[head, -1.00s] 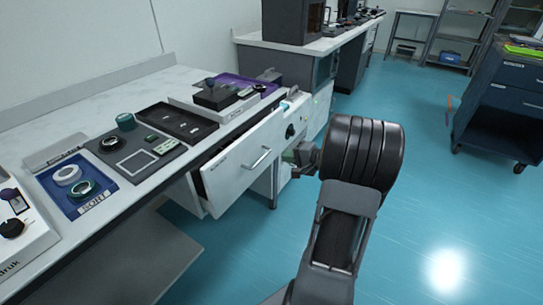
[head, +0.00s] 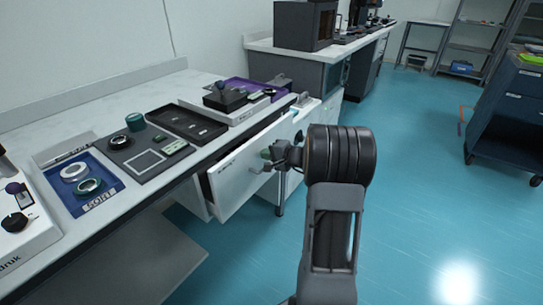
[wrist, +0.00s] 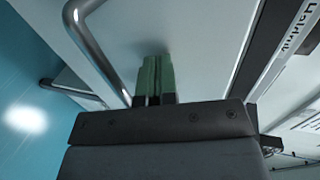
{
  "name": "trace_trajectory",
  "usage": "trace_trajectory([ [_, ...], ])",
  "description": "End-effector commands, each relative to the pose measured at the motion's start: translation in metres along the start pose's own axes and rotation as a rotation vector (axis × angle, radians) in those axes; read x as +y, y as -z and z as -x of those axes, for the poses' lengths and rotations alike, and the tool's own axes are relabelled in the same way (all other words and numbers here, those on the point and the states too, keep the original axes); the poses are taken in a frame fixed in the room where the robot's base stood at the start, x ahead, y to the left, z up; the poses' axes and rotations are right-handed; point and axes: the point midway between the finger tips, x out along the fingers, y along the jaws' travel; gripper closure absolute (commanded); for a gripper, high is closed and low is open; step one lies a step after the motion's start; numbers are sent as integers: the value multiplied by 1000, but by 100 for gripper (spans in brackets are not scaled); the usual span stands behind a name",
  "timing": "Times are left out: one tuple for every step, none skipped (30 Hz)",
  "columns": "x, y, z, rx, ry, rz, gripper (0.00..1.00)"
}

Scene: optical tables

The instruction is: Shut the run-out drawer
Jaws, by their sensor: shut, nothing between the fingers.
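The drawer (head: 234,188) under the bench is pulled out, with its white front standing off the cabinet and a dark gap at its left side. Its metal bar handle (wrist: 98,52) shows in the wrist view, left of my fingers, and is partly hidden by my gripper in the head view. My gripper (head: 268,155) is at the drawer front, close to the handle. Its green fingers (wrist: 153,78) are together and empty, pointing at the white panel (wrist: 205,60). Whether the tips touch the panel I cannot tell.
The bench top (head: 100,118) above the drawer holds a blue tray (head: 70,205), a dark tray (head: 190,124) and a purple mat (head: 262,86). A dark blue cart (head: 515,125) stands at the right. The teal floor between is clear.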

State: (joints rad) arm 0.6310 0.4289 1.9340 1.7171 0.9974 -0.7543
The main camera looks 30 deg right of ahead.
Motion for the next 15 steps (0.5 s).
trace_trajectory([
  [0,0,0,0,0,0,100],
  [0,0,0,0,0,0,100],
  [0,0,0,-1,0,0,100],
  [0,0,0,-1,0,0,100],
  [0,0,0,-1,0,0,100],
  [0,0,0,-1,0,0,100],
  [0,0,-1,-1,0,0,100],
  [0,-1,-1,-2,0,1,100],
  [0,-1,-3,-3,0,1,100],
  [0,-1,-7,-4,0,2,100],
  [-1,-1,-12,-5,1,4,100],
  [-2,-1,-19,-6,0,5,100],
  [-4,-1,-25,-6,0,5,100],
  [-5,-1,-30,-6,0,5,100],
  [-8,-1,-35,-5,0,5,100],
])
